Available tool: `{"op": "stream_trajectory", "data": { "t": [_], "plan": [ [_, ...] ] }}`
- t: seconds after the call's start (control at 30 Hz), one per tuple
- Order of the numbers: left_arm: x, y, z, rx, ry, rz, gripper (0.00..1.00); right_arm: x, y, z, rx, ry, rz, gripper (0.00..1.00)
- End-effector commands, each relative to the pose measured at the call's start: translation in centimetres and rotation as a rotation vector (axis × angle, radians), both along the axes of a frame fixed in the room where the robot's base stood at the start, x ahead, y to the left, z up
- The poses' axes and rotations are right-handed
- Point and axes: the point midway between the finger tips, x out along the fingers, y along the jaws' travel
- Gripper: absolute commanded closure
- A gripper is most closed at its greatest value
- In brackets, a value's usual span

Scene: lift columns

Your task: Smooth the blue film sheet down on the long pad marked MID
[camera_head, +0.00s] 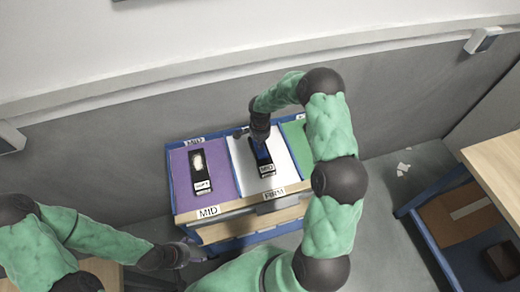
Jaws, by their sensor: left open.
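The long black pad marked MID (266,169) lies on the white section of the blue-framed cart. Blue film (263,153) shows on the pad's upper part, just below my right gripper. My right gripper (259,139) points down over the pad's far end. Its fingers are too small and dark to tell open or shut, and I cannot tell whether it touches the film. The far end of the film is hidden by the gripper. My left gripper (190,253) is open, low at the cart's front left corner, away from the pad.
Another black pad with a pale bright patch (198,162) lies on the purple section (221,175). A green section (296,134) is partly behind my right arm. Front-edge labels read MID and FIRM. A grey wall stands behind; a wooden table (495,165) is at right.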

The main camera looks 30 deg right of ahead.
Motion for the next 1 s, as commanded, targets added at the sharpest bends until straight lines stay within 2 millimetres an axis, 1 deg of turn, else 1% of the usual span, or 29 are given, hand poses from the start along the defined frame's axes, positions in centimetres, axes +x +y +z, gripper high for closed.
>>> {"op": "stream_trajectory", "data": {
  "t": [0.03, 0.2, 0.9, 1.0],
  "plan": [
    [0.0, 0.0, 0.4, 0.0, 0.0, 0.0, 0.19, 0.1, 0.0, 0.7, -0.001, -0.003, 0.0, 1.0],
    [0.0, 0.0, 0.9, 0.0, 0.0, 0.0, 0.19, 0.1, -0.1, 2.1, -0.001, -0.004, -0.001, 1.0],
    [0.0, 0.0, 3.1, 0.0, 0.0, 0.0, 0.19, 0.2, -0.1, 7.5, -0.002, -0.005, -0.001, 1.0],
    [0.0, 0.0, 3.3, 0.0, 0.0, 0.0, 0.19, 0.2, -0.1, 7.9, -0.001, -0.004, -0.001, 1.0]
  ]
}}
